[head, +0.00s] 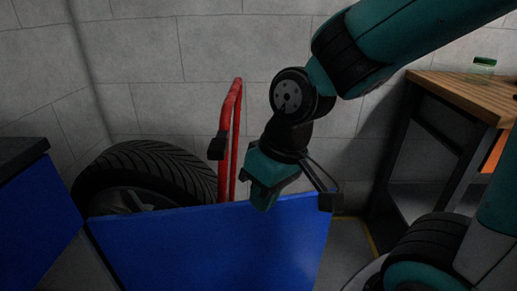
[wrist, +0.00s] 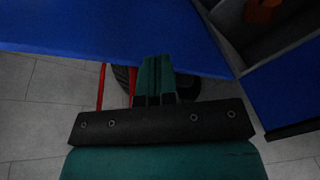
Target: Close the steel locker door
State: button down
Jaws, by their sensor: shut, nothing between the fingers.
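The blue steel locker door (head: 215,245) stands open, swung out from the locker (head: 25,215) at the left of the head view. In the wrist view the door (wrist: 110,32) fills the upper left, and the locker (wrist: 288,90) is at the right with part of its grey interior showing. My teal gripper (head: 265,204) is shut and empty at the door's top edge, right of its middle. Its fingertips (wrist: 157,62) overlap the door's edge in the wrist view. I cannot tell whether they touch it. The door's lower part is out of frame.
A large tyre (head: 150,170) and a red hand truck (head: 230,140) stand behind the door. A wooden-topped bench (head: 460,90) with a green-lidded jar (head: 483,66) is at the right. An orange object (wrist: 262,10) shows inside the locker. Bare floor (wrist: 40,130) shows beside the hand truck.

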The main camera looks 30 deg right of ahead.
jog(key=w+d+r+m+h+p, duration=0.2)
jog(key=w+d+r+m+p, duration=0.2)
jog(key=w+d+r+p, duration=0.5)
jog(key=w+a+f+m+g, duration=0.2)
jog(key=w+f+m+g, duration=0.3)
jog(key=f, duration=0.3)
jog(key=s+a+f+n, duration=0.1)
jog(key=s+f, duration=0.2)
jog(key=f, duration=0.5)
jog(key=shift+s+a+f+g+y+b, duration=0.2)
jog(key=shift+f+g+y+b, duration=0.1)
jog(key=shift+f+y+b, duration=0.1)
jog(key=shift+r, duration=0.1)
